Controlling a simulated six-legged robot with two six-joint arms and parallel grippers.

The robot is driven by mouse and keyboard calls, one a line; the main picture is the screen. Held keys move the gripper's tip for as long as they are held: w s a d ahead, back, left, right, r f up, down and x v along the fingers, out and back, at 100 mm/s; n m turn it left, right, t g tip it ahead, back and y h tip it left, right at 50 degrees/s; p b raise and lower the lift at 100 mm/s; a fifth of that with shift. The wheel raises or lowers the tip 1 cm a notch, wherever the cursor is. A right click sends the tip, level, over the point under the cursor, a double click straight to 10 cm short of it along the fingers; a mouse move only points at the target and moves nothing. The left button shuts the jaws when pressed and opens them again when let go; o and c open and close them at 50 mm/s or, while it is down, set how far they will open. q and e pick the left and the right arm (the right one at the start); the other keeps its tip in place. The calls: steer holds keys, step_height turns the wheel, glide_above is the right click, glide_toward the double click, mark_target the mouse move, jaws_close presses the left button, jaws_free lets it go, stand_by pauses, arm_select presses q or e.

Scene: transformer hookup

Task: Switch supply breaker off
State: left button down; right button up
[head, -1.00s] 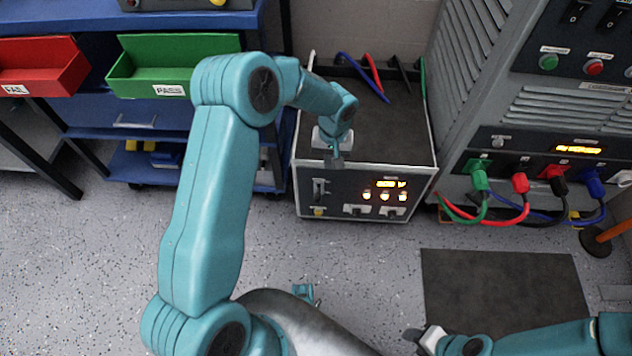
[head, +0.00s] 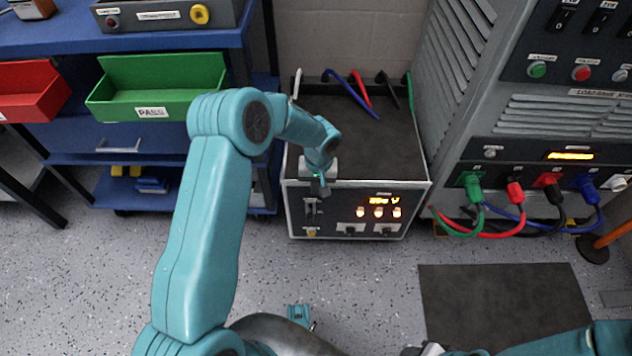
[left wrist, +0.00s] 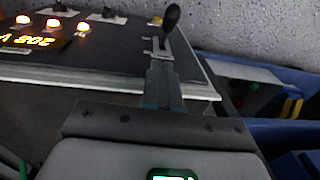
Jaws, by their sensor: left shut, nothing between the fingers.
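The supply unit (head: 334,190) is a pale-edged box with a dark front panel, a lit 208 V display and three glowing lamps (head: 379,212). Its breaker (head: 311,208) is at the panel's left. In the left wrist view the panel is upside down, and the breaker's lever with a black knob (left wrist: 172,16) stands just beyond my fingertips. My left gripper (head: 321,189) is shut and empty at the panel's top edge, above the breaker; its fingers (left wrist: 161,68) point at it. Whether they touch is unclear. My right gripper (head: 428,349) barely shows at the bottom edge; its fingers are cut off.
A grey load bank (head: 520,135) with coloured plugs and cables stands at right. Loose leads (head: 356,92) lie on the supply's back top. A blue bench (head: 60,40) with red (head: 30,95) and green (head: 160,85) bins is at left. Floor in front is clear around a dark mat (head: 505,305).

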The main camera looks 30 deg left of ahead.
arm_select(q)
steer(key=b, duration=0.2)
glide_above(311, 212)
step_height(311, 212, down, 6)
steer(key=shift+d+f, duration=0.2)
steer(key=shift+f, duration=0.3)
steer(key=shift+s, duration=0.1)
